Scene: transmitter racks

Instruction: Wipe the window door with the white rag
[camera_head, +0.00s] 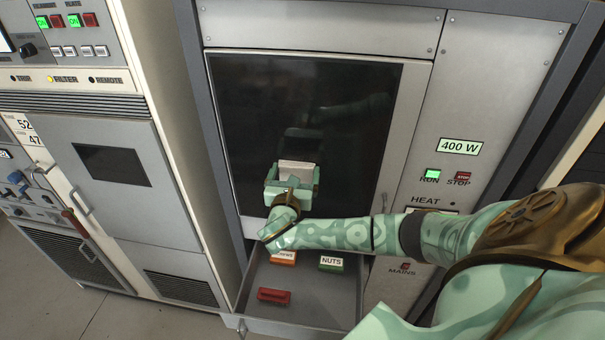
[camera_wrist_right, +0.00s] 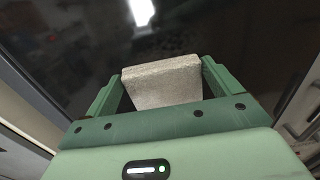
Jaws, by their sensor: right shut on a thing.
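The window door (camera_head: 390,95) is a dark glass pane in a light grey metal frame, upright in the cabinet front. My right gripper (camera_head: 292,176) is in front of the lower middle of the dark glass. It is shut on the white rag (camera_head: 298,168), a small pale block between its two fingers. In the right wrist view the rag (camera_wrist_right: 162,82) sits between the green fingers, with the dark glass beyond it. Whether the rag touches the glass I cannot tell. My left gripper is not in view.
Below the door an open drawer (camera_head: 325,305) juts out, holding a red item (camera_head: 273,295), a green box marked NUTS (camera_head: 331,264) and an orange box (camera_head: 283,257). A control panel with a 400 W display (camera_head: 460,146) is at right. Another rack (camera_head: 170,215) stands at left.

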